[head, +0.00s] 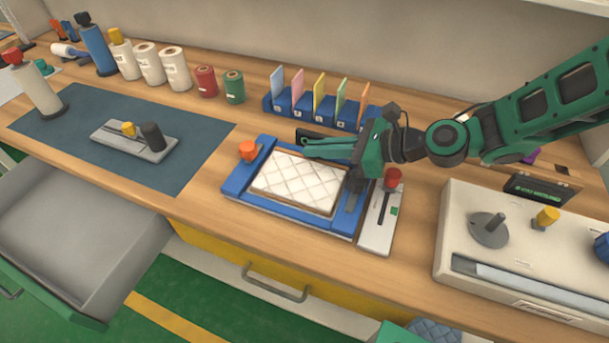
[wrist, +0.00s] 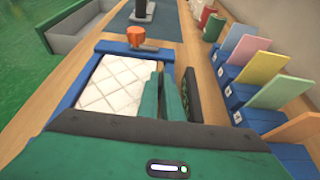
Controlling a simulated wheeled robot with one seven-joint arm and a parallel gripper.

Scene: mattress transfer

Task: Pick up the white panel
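The white panel (head: 292,186) is a flat rectangle with a quilted diamond pattern. It lies inside a blue frame (head: 235,184) on the wooden bench. It also shows in the wrist view (wrist: 112,86), left of my fingers, with its near part hidden by my gripper body. My gripper (head: 303,141) reaches in from the right, over the panel's back edge and the back of the frame. Its fingers are apart with nothing visible between them. I cannot tell exactly how high they are above the panel.
An orange knob (head: 248,150) stands at the frame's left corner. A blue rack (head: 283,104) with several coloured cards is just behind. A red-knobbed device (head: 378,222) sits close on the right, beside a beige control box (head: 455,235). A dark mat (head: 195,160) lies left.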

